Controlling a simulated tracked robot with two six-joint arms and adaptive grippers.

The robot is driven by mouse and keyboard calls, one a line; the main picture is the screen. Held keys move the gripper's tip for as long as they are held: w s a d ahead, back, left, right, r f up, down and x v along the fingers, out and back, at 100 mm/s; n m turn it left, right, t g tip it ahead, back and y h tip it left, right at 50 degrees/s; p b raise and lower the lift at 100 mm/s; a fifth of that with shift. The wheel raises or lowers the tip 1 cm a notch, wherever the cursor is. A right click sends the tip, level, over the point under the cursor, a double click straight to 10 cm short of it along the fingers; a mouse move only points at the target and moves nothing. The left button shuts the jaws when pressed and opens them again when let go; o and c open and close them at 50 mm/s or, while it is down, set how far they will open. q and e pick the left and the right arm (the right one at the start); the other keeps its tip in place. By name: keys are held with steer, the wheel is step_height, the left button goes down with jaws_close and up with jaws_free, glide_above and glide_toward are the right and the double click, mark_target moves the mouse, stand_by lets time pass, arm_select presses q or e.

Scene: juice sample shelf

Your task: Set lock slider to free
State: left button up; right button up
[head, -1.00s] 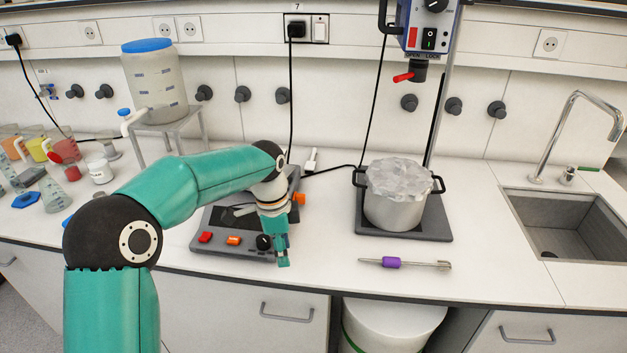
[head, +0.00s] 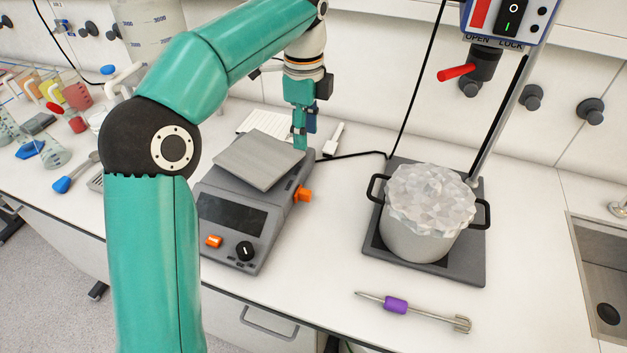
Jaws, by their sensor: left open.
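A grey bench device (head: 240,210) with a flat top plate stands left of centre. An orange slider-like piece (head: 304,194) sticks out of its right side; I cannot read a marking on it. My left gripper (head: 301,135) is open and empty, pointing down beyond the device's rear right corner, apart from the orange piece. A red lever (head: 456,72) sits below the OPEN and LOCK lettering on the upright machine (head: 505,22) at upper right. My right gripper is not in view.
A pot (head: 415,245) with a crumpled pale covering stands on a dark base (head: 470,265). A purple-handled tool (head: 396,305) lies in front. Black cables run behind. Glassware is at far left, a sink (head: 605,270) at right.

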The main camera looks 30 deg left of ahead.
mark_target(307, 191)
arm_select(q)
step_height(307, 191, down, 16)
steer(key=shift+s+f+b, duration=0.1)
steer(key=shift+f+b, duration=0.15)
steer(key=shift+b, duration=0.4)
jaws_close()
